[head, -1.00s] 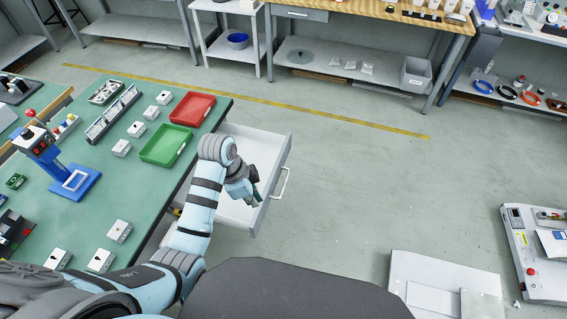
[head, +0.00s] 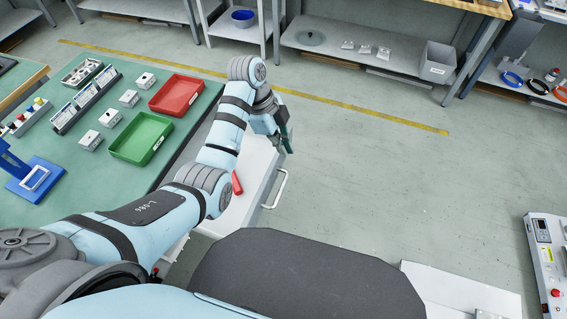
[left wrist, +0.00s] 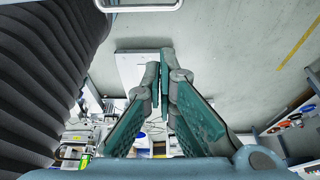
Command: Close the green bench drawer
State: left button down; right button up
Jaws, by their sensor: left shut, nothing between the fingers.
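The green-topped bench (head: 70,160) stands at the left. Its white drawer (head: 262,160) is open, sticking out to the right, with a bar handle (head: 276,189) on its front. My left arm hides much of the drawer. A red item (head: 237,183) shows in the drawer. My left gripper (head: 287,143) is shut and empty, near the far corner of the drawer front; I cannot tell whether it touches. In the left wrist view the gripper's fingertips (left wrist: 165,58) are together, and the handle (left wrist: 145,6) shows at the top edge. My right gripper is not in view.
A red tray (head: 176,95) and a green tray (head: 141,138) lie on the bench near its right edge. Open floor (head: 370,170) lies right of the drawer. A shelf with a grey bin (head: 437,62) stands at the back. A machine (head: 546,260) stands at the right.

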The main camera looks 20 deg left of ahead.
pick_arm(q)
notch_tip(320, 180, down, 10)
jog(key=b, duration=0.3)
jog(key=shift+a+r, duration=0.25)
jog(key=shift+a, duration=0.2)
